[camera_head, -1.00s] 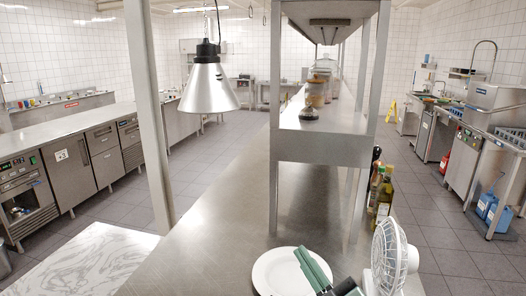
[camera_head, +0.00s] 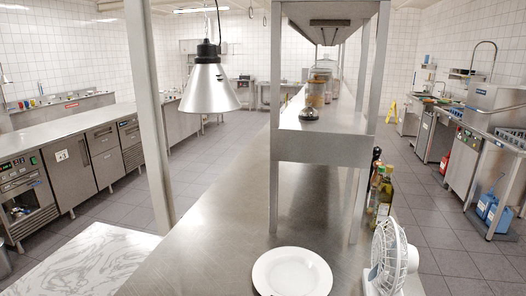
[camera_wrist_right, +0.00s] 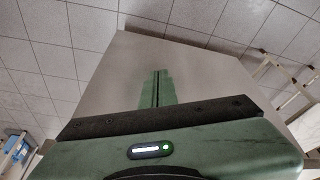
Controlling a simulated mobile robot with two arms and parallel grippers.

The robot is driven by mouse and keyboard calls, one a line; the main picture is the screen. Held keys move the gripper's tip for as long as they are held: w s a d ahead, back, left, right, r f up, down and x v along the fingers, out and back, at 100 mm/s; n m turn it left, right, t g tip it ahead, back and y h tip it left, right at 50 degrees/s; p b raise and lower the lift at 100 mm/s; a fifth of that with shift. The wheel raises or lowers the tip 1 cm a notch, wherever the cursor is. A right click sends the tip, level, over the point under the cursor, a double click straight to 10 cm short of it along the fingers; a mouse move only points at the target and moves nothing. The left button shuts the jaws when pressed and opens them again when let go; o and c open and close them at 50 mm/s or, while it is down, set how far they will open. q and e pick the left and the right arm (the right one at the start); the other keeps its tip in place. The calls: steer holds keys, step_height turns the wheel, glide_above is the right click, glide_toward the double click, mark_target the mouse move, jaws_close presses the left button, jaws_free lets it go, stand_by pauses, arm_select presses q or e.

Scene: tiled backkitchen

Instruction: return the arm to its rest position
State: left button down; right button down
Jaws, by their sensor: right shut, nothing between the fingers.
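My right gripper (camera_wrist_right: 155,80) shows in the right wrist view. Its two green fingers lie together, shut with nothing between them. A plain pale surface and grey tiled floor lie beyond the fingertips. Neither gripper shows in the head view. My left gripper is in neither view.
A white plate (camera_head: 292,272) lies on the steel counter (camera_head: 215,225). A white fan (camera_head: 390,258) and several bottles (camera_head: 382,195) stand to its right. A steel shelf unit (camera_head: 322,142) rises behind the plate, and a heat lamp (camera_head: 209,88) hangs at left.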

step_height(320, 180, down, 26)
steer(key=s+g+b, duration=0.1)
steer(key=s+b, duration=0.1)
steer(key=s+d+f+g, duration=0.1)
steer(key=s+d+f, duration=0.2)
steer(key=s+f, duration=1.3)
steer(key=shift+s+f+b, duration=0.35)
steer(key=shift+s+f, duration=0.05)
steer(key=shift+f, duration=0.05)
